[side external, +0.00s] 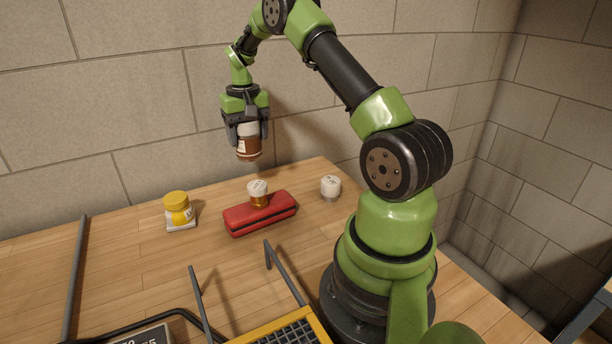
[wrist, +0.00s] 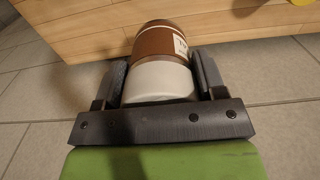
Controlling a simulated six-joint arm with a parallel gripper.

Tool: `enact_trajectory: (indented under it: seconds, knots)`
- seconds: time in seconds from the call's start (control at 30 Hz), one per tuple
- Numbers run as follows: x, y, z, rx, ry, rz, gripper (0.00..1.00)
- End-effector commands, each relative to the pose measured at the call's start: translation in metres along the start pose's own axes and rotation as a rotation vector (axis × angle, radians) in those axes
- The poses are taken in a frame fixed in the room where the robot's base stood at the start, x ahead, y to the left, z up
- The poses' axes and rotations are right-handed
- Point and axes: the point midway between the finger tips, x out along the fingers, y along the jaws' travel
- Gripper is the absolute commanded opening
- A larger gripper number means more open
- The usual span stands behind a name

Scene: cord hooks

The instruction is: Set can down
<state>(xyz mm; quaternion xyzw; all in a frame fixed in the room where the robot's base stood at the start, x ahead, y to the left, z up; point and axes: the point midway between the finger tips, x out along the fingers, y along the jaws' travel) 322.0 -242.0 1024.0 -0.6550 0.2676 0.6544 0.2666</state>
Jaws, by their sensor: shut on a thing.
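The can (side external: 249,146) is brown and white with a pale label. My gripper (side external: 247,133) is shut on it and holds it in the air, above and behind the wooden table's far edge. In the wrist view the can (wrist: 163,58) sits between the two dark fingers (wrist: 160,80), its white end toward the palm and its brown part pointing away. Floor tiles and the table edge show beyond it there. The can's underside is hidden in both views.
Grey posts and a yellow-framed grid (side external: 290,334) are near the front.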

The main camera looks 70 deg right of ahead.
Motion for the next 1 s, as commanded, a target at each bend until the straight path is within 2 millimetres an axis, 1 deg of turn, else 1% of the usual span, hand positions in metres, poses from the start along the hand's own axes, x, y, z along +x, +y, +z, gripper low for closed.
enact_trajectory:
  seconds: [0.03, 0.1, 0.2, 0.3, 0.33, 0.43, 0.5, 0.7, 0.8, 0.93, 1.0]
  knots:
    - [0.0, 0.03, -0.006, 0.092, 0.001, 0.0, 0.33]
    - [0.0, 0.064, -0.011, 0.198, 0.002, 0.0, 0.33]
    - [0.0, 0.105, -0.012, 0.324, 0.002, 0.0, 0.33]
    - [0.0, 0.133, -0.011, 0.412, 0.002, -0.001, 0.33]
    - [-0.001, 0.14, -0.01, 0.431, 0.002, -0.001, 0.33]
    - [0.001, 0.153, -0.008, 0.472, 0.0, -0.002, 0.33]
    - [0.009, 0.156, -0.008, 0.483, -0.002, -0.001, 0.33]
    - [0.048, 0.157, -0.007, 0.484, -0.003, 0.0, 0.33]
    - [0.059, 0.156, -0.007, 0.484, -0.001, -0.001, 0.33]
    - [0.069, 0.156, -0.007, 0.484, 0.0, -0.001, 0.33]
    - [0.078, 0.156, -0.007, 0.483, 0.0, 0.0, 0.33]
